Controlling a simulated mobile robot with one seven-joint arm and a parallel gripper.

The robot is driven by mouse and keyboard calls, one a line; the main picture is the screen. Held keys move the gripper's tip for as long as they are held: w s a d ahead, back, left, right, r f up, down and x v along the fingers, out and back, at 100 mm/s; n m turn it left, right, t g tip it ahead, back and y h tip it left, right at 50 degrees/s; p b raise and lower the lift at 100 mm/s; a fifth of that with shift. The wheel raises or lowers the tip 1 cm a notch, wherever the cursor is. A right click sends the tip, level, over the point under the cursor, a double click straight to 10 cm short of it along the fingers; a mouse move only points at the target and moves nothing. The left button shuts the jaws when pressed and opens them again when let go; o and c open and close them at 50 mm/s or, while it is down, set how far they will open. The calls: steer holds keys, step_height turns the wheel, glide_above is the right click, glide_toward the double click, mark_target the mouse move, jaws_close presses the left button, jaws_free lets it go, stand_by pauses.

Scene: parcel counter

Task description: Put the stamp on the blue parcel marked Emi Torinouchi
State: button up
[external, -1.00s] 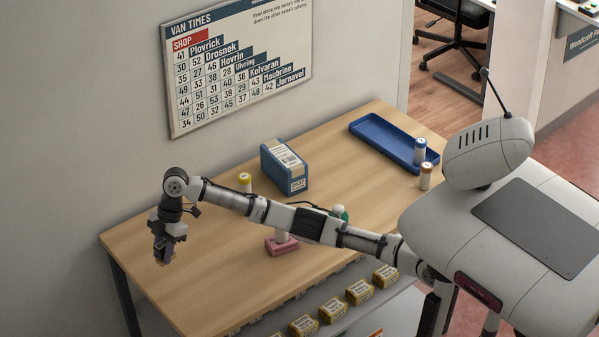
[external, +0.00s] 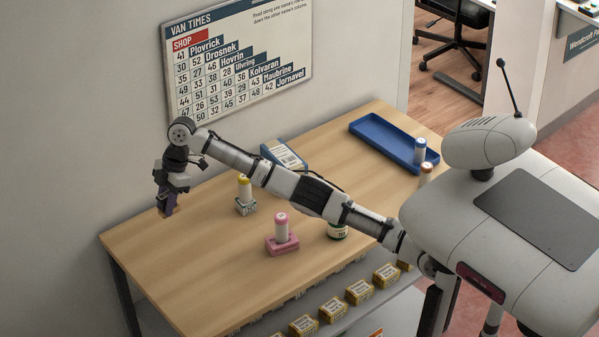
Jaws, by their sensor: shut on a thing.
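My gripper (external: 168,207) is at the left end of the table, raised above it and pointing down. It is shut on a small tan-brown thing (external: 168,212), mostly hidden between the fingers; I cannot tell whether this is the stamp. The blue parcel (external: 271,152) stands at the back of the table, near the wall, well to the right of my gripper. It has a pale label on top, too small to read for a name. My arm hides its lower part.
The front left table is clear.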

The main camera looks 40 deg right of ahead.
steer(key=w+d+r+m+t, duration=0.1)
steer(key=w+d+m, duration=0.15)
steer(key=d, duration=0.45)
steer(key=w+d+r+m, duration=0.1)
steer(key=w+d+r, duration=0.1)
steer(key=w+d, duration=0.3)
step_height(320, 180, up, 6)
steer(key=m+t+h+p, duration=0.2)
steer(key=m+t+h, duration=0.1)
steer(key=m, duration=0.7)
glide_above(289, 161)
steer(key=s, duration=0.2)
steer(key=shift+m, duration=0.25)
steer(key=f+p, duration=0.1)
steer(key=f, duration=0.5)
steer(key=f+p, duration=0.1)
steer(key=f, duration=0.6)
steer(key=f+p, duration=0.1)
steer(key=f, duration=0.6)
steer(key=shift+w+d, duration=0.2)
steer(key=shift+d, duration=0.1)
steer(key=o, duration=0.8)
steer(key=shift+f, duration=0.1)
steer(key=shift+o, duration=1)
